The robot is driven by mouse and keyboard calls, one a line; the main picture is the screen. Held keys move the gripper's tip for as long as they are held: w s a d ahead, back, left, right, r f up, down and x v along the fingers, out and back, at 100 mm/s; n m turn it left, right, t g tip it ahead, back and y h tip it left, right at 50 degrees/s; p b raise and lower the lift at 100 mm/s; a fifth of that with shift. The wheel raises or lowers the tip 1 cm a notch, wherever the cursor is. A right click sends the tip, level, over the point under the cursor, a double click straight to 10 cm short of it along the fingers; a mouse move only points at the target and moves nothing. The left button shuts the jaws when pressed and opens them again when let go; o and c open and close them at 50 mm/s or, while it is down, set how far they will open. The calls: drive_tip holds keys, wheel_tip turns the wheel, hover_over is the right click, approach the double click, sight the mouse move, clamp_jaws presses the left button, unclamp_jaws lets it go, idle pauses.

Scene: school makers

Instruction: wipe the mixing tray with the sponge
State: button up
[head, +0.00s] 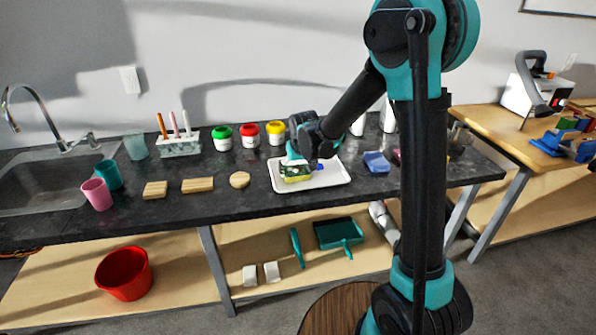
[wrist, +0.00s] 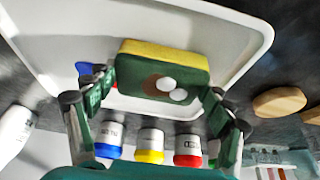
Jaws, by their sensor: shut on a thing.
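The mixing tray (head: 340,178) is a white, shallow rectangular tray on the dark counter. It also fills much of the wrist view (wrist: 240,30). The sponge (head: 297,178), green with a yellow layer, is at the tray's left part. In the wrist view the sponge (wrist: 165,72) sits between the fingers of my gripper (wrist: 158,92), which is shut on it. A brown patch and two white spots show on its green face. A blue patch (head: 319,166) shows on the tray just right of the sponge. I cannot tell whether the sponge touches the tray.
Paint jars with green (head: 222,132), red (head: 249,130) and yellow (head: 276,127) lids stand behind the tray. A round wooden piece (head: 240,180) lies to its left, a blue dish (head: 376,161) to its right. Pink (head: 97,194) and teal cups stand by the sink.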

sight(317, 165)
drive_tip(key=shift+w+d, duration=0.45)
drive_tip(key=shift+d, duration=1)
drive_tip(key=shift+w+d, duration=0.4)
drive_tip(key=shift+d, duration=1.05)
drive_tip(key=shift+w+d, duration=0.45)
drive_tip(key=shift+d, duration=1)
drive_tip(key=shift+a, duration=0.1)
drive_tip(key=shift+w+a, duration=0.3)
drive_tip(key=shift+a, duration=1.35)
drive_tip(key=shift+w+a, duration=0.3)
drive_tip(key=shift+a, duration=1.35)
drive_tip(key=shift+w+a, duration=0.3)
drive_tip(key=shift+a, duration=1.35)
drive_tip(key=shift+w+d, duration=0.45)
drive_tip(key=shift+d, duration=1)
drive_tip(key=shift+w+d, duration=0.4)
drive_tip(key=shift+d, duration=1.05)
drive_tip(key=shift+w+d, duration=0.45)
drive_tip(key=shift+d, duration=1)
drive_tip(key=shift+s+a, duration=0.45)
drive_tip(key=shift+a, duration=1)
drive_tip(key=shift+s+a, duration=0.4)
drive_tip(key=shift+a, duration=1.05)
drive_tip(key=shift+s+a, duration=0.45)
drive_tip(key=shift+a, duration=1)
